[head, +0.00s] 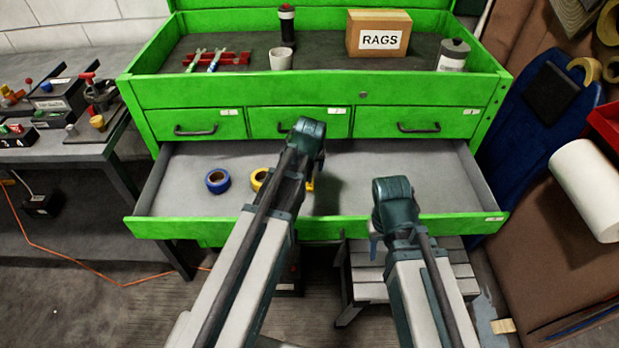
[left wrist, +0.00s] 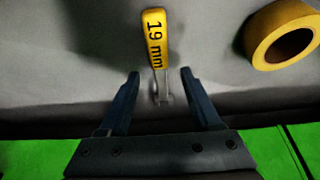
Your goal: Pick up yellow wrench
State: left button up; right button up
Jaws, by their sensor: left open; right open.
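The yellow wrench (left wrist: 153,40), marked 19 mm, lies in the open drawer (head: 190,200). In the left wrist view its yellow handle points away from me and its grey metal end is nearer. My left gripper (left wrist: 160,74) is open, its fingers apart on either side of the wrench's line; I cannot tell the height gap. In the head view my left arm covers most of the wrench; a small yellow bit shows beside it. My right gripper (head: 374,238) is open at the drawer's front edge, with its fingers mostly hidden.
A yellow tape roll (head: 258,179) and a blue tape roll (head: 217,181) lie left of my left arm in the drawer. The drawer's right part is bare. The green front lip (head: 180,228) rises below. A rags box (head: 378,33) stands on top.

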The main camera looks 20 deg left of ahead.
pick_arm(q)
jog(key=shift+b+x, duration=0.55)
jog(key=shift+x, duration=0.6)
grip_shut()
